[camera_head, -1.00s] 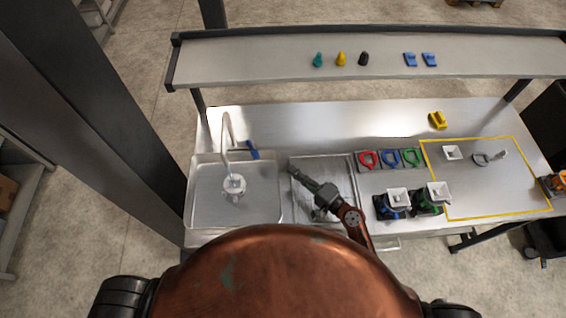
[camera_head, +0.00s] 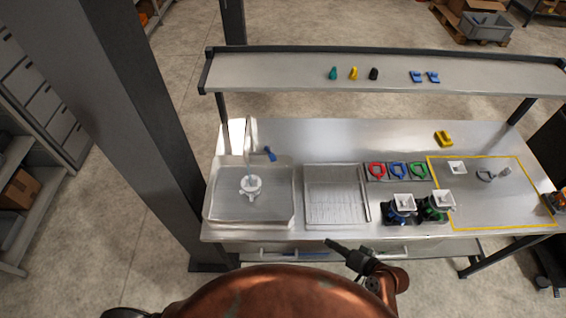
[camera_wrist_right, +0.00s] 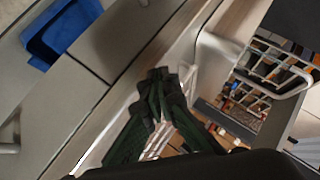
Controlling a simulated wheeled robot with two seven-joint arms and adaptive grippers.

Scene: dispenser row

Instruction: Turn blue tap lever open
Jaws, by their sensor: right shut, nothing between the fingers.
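The blue tap lever (camera_head: 270,154) sits just right of the tap's spout (camera_head: 248,132) behind the sink (camera_head: 222,208), at the left of the counter. A thin pale streak, like water, runs from the spout to a white cup-like piece (camera_head: 251,186) in the sink. My right gripper (camera_head: 330,242) is shut and empty, in front of the counter's front edge, well away from the lever. Its dark fingers (camera_wrist_right: 160,88) show closed together in the right wrist view, where the lever does not show. My left gripper is not in view.
A ridged metal tray (camera_head: 335,213) lies right of the sink. Red, blue and green rings (camera_head: 397,170) and two dispensers with white tops (camera_head: 403,201) stand farther right. A shelf (camera_head: 300,75) spans the back. Drawer handles (camera_head: 290,254) line the front. A dark post stands left.

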